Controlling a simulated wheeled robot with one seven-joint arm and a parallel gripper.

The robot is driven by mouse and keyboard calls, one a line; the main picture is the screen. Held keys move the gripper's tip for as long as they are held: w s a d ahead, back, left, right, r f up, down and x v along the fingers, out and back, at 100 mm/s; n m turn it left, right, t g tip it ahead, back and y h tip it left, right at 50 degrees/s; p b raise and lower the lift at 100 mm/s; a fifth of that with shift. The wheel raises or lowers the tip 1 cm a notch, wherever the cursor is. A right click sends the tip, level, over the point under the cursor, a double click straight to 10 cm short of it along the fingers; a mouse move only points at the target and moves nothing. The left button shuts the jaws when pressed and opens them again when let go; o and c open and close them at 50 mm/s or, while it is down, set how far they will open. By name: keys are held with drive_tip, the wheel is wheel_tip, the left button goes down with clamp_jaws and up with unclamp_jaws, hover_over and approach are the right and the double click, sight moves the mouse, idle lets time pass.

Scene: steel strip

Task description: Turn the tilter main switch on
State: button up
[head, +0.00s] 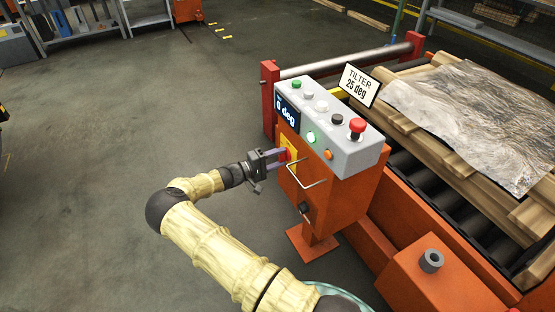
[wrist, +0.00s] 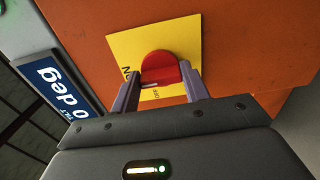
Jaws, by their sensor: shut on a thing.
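The tilter main switch is a red rotary knob (wrist: 161,67) on a yellow plate (wrist: 122,45), fixed to the side of the orange control pedestal (head: 345,182). My gripper (wrist: 163,88) has its two fingers on either side of the red knob and is shut on it. In the head view my gripper (head: 284,156) reaches the pedestal's left face from the left. Lettering on the plate is partly hidden by the knob and fingers; part of "ON" and "OFF" seems to show. The display (head: 286,112) reads "0 deg".
A grey panel (head: 355,157) on top carries several buttons, including a red mushroom button (head: 357,125) and a lit green one (head: 311,137). A metal handle (head: 308,184) juts out close to my gripper. A "TILTER 25 deg" sign (head: 359,85) stands behind.

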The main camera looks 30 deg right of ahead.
idle(0.5)
drive_tip(key=o, duration=1)
drive_tip(key=shift+a, duration=0.1)
drive_tip(key=a, duration=0.5)
drive_tip(key=a+p, duration=0.1)
drive_tip(key=a, duration=0.5)
drive_tip(key=a+p, duration=0.1)
drive_tip(key=a, duration=0.5)
drive_tip(key=shift+s+a, duration=0.15)
drive_tip(key=shift+s, duration=0.15)
